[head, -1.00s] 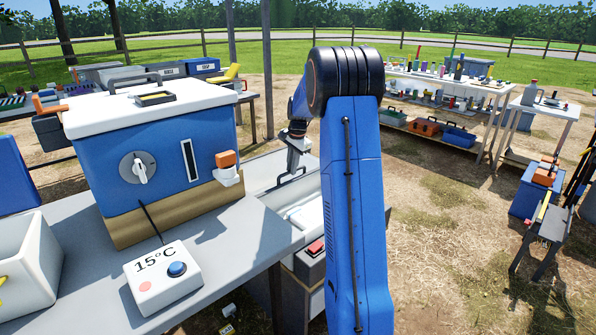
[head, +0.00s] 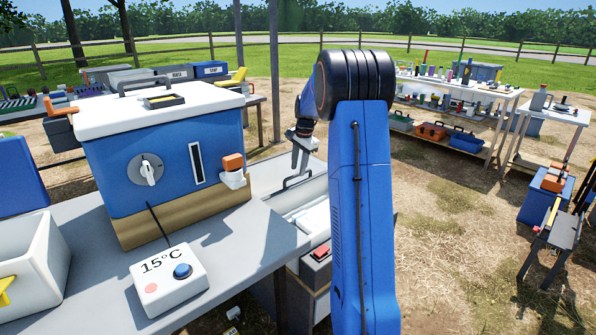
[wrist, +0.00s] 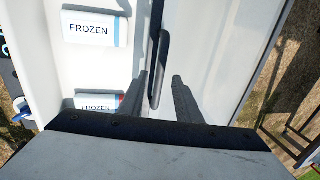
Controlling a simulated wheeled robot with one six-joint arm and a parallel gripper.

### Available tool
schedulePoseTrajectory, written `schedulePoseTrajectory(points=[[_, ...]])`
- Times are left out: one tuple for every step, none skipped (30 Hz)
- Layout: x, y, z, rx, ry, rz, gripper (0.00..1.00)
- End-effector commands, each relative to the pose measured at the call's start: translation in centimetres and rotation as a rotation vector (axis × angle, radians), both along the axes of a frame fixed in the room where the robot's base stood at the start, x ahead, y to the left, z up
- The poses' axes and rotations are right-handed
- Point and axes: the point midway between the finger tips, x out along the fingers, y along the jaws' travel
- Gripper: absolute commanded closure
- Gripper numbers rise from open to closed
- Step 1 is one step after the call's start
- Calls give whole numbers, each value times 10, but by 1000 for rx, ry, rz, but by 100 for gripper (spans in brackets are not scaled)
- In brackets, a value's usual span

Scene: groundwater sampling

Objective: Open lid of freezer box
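The freezer box (head: 262,184) is a pale, open-topped chest behind the work table, partly hidden by my blue arm. In the wrist view its white inside (wrist: 85,70) shows packs labelled FROZEN (wrist: 97,30) on the left. A smooth pale panel (wrist: 215,50), seemingly the lid, lies to the right. A dark bar handle (wrist: 160,70) runs along the line between them; it also shows in the head view (head: 297,181). My gripper (wrist: 161,88) is open, its two dark fingers apart on either side of the handle's near end. Contact cannot be told.
A blue box with a white lid (head: 165,165) and a 15°C control unit (head: 168,280) stand on the grey table (head: 240,250) at left. A white bin (head: 40,270) is at the left edge.

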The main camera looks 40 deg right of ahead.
Motion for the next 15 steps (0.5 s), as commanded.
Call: schedulePoseTrajectory(points=[[-2, 0, 10, -2, -2, 0, 69], [-3, -1, 15, -2, -3, 0, 69], [-4, -1, 23, -2, -2, 0, 69], [-5, -1, 29, -1, -2, 0, 69], [-7, -1, 35, -2, -3, 0, 69], [-8, -1, 43, -2, -3, 0, 69], [-9, -1, 49, -2, -2, 0, 69], [-10, -1, 55, -2, -2, 0, 69], [-12, -1, 62, -1, -2, 0, 69], [-13, -1, 68, -2, -2, 0, 69], [-14, -2, 74, -2, -2, 0, 69], [-16, -1, 82, -1, -2, 0, 69], [-17, -1, 88, -2, -2, 0, 69], [-18, -2, 94, -2, -2, 0, 69], [-20, -2, 102, -1, -2, 0, 69]])
